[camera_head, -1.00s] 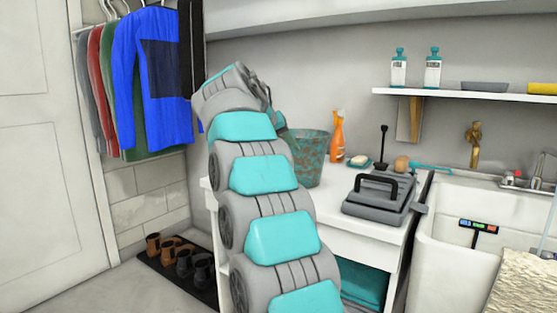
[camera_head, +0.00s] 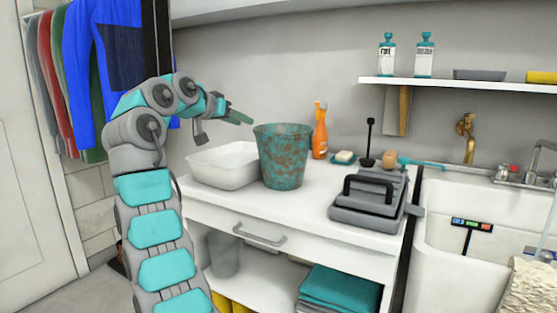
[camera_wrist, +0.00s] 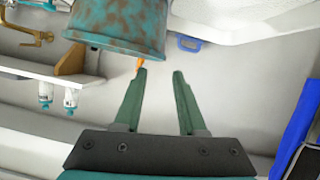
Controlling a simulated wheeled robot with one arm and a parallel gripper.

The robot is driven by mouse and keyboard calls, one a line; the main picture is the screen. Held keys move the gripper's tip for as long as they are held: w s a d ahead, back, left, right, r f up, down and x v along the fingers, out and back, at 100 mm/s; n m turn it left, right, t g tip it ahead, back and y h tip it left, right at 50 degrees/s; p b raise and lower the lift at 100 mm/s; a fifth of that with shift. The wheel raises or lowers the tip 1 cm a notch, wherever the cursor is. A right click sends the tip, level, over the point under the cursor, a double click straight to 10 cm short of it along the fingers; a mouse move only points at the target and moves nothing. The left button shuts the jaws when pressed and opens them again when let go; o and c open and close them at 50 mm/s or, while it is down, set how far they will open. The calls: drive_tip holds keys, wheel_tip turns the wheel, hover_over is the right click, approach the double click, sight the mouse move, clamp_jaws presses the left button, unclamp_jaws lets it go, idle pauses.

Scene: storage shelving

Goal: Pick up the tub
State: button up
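A white rectangular tub (camera_head: 215,172) sits on the white counter at the left, right beside a rusty teal bucket (camera_head: 284,160). My gripper (camera_head: 243,117) is above the tub's back part, near the height of the bucket's rim. In the wrist view my gripper (camera_wrist: 160,72) is open, with nothing between its two green fingers. The wrist view is upside down. The bucket (camera_wrist: 118,28) fills its top left, and a pale surface at its top right may be the tub. The tub is not clearly identifiable there.
A grey press-like tool with a black handle (camera_head: 368,200) stands right of the bucket. An orange spray bottle (camera_head: 320,135) and a soap dish (camera_head: 344,158) are behind. A wall shelf (camera_head: 450,88) and a sink (camera_head: 465,265) are at the right. Hanging clothes (camera_head: 100,60) are at the left.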

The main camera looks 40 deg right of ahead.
sight(261, 127)
drive_tip(key=x, duration=1)
drive_tip(key=shift+w+d+f+p, duration=0.1)
drive_tip(key=shift+d+f+p, duration=0.05)
drive_tip(key=shift+d+p, duration=0.15)
clamp_jaws()
idle(1.0)
